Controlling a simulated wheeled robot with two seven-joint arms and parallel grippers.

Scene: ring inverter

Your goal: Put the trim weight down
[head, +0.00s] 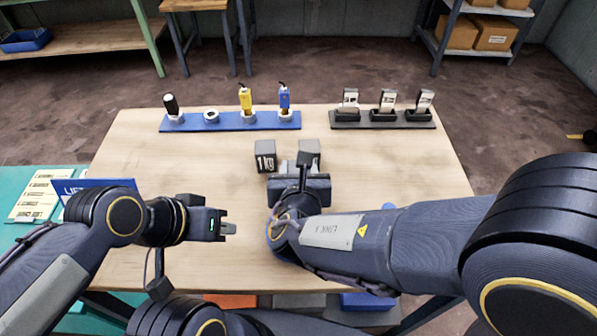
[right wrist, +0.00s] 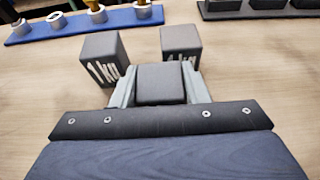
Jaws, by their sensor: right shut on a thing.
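My right gripper (head: 288,166) is shut on a dark grey block, which I take to be the trim weight (right wrist: 160,84). In the right wrist view the block sits between two light grey fingers, with no label showing. My gripper mostly hides it in the head view. I cannot tell whether it touches the table. Two similar grey weights stand just beyond it: one marked 1 kg (head: 265,157) at left and another (head: 309,149) at right. My left gripper (head: 229,225) is above the table's left front part, seemingly empty; its jaw gap is unclear.
A blue rack (head: 230,124) with several seats and tools stands at the back left of the wooden table (head: 400,160). A dark rack (head: 383,124) with three upright items stands at the back right. The table is clear between the weights and the right edge.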

